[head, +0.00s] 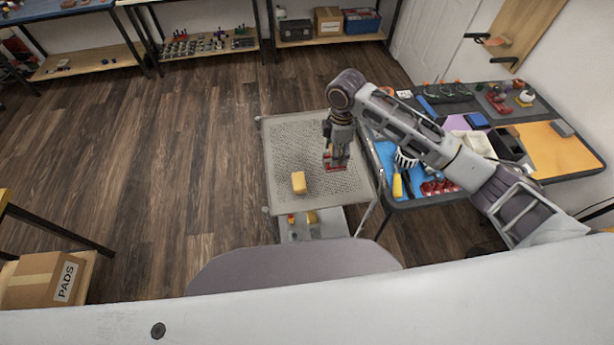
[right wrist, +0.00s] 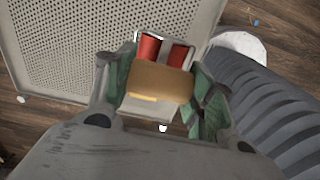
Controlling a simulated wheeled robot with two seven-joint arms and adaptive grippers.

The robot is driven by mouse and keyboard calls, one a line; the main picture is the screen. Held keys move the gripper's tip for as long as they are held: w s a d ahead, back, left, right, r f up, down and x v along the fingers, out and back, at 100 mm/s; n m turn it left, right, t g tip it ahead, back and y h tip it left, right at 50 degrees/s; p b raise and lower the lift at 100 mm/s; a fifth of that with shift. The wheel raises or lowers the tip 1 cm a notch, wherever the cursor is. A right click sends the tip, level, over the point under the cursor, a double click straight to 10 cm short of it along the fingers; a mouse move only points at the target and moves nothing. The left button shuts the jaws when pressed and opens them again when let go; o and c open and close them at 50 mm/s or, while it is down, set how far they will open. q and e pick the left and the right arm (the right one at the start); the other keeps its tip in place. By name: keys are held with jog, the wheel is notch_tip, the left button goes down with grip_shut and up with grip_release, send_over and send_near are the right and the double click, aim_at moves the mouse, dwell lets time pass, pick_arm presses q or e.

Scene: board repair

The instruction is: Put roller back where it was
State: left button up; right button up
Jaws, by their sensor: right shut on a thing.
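My right gripper (head: 336,164) is over the perforated top of a small cart. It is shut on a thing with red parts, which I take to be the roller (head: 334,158). In the right wrist view a tan rounded part (right wrist: 160,82) sits between the green finger pads of the gripper (right wrist: 163,95). Two red parts and a pale frame show just beyond it. My left gripper is not in view.
The workbench (head: 470,197) to the right is crowded with tools, red pieces and an orange mat (head: 560,150). Small items sit on the cart's lower shelf (head: 330,222). Floor to the left is clear.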

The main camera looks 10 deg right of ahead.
jog(key=shift+w+a, duration=0.35)
jog(key=shift+a, duration=0.3)
jog(key=shift+s, duration=0.1)
jog(key=shift+f, duration=0.15)
jog(key=shift+f, duration=3)
jog(key=shift+f, duration=1.9)
jog(key=shift+f, duration=0.15)
jog(key=shift+f, duration=0.15)
